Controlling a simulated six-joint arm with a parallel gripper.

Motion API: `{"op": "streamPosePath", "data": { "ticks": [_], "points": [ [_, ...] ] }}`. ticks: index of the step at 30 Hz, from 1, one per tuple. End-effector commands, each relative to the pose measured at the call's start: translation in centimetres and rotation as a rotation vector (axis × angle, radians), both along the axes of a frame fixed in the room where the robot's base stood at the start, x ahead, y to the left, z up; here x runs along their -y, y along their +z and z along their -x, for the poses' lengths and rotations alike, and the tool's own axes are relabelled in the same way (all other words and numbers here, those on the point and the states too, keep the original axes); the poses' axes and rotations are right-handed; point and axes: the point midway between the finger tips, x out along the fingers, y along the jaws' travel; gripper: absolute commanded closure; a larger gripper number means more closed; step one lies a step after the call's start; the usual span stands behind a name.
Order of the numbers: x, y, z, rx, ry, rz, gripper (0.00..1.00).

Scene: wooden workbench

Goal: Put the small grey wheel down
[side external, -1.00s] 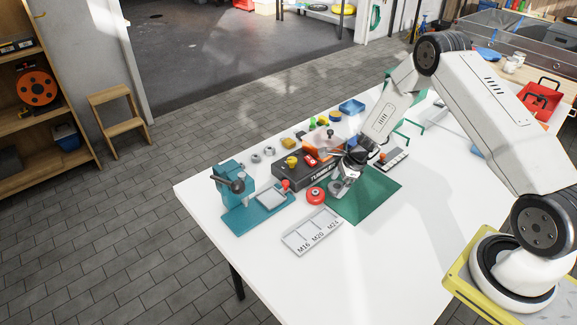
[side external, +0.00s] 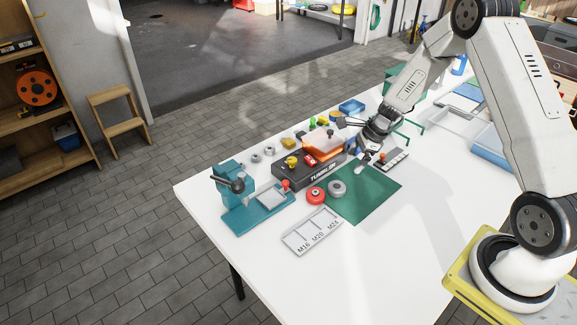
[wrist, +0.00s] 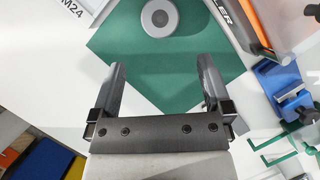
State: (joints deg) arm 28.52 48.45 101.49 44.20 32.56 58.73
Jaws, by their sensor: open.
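The small grey wheel (side external: 337,188) lies flat at the upper left edge of the green mat (side external: 369,200), close beside a red wheel (side external: 315,195). In the wrist view the grey wheel (wrist: 159,17) lies on the green mat (wrist: 125,48), ahead of the fingers and apart from them. My gripper (side external: 364,163) is open and empty, above the far end of the mat to the right of the wheel. In the wrist view my gripper (wrist: 162,88) shows its two fingers spread wide with nothing between them.
A dark box marked with lettering (side external: 309,170) stands just behind the wheels. A grey tray labelled M16, M20, M24 (side external: 312,231) lies in front of them. A teal press (side external: 240,200) stands at the left. The white table's near part (side external: 300,285) is clear.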

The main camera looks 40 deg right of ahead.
Motion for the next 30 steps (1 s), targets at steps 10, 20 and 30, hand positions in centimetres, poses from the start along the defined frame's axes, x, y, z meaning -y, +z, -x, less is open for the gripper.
{"op": "streamPosePath", "data": {
  "ticks": [10,20,30],
  "points": [
    [0.4,1.3,0.4,-0.002,-0.001,0.000,0.00],
    [0.4,1.2,0.4,-0.002,-0.001,0.000,0.00],
    [-0.7,2.0,0.7,0.008,0.083,0.033,0.00]
  ]
}}
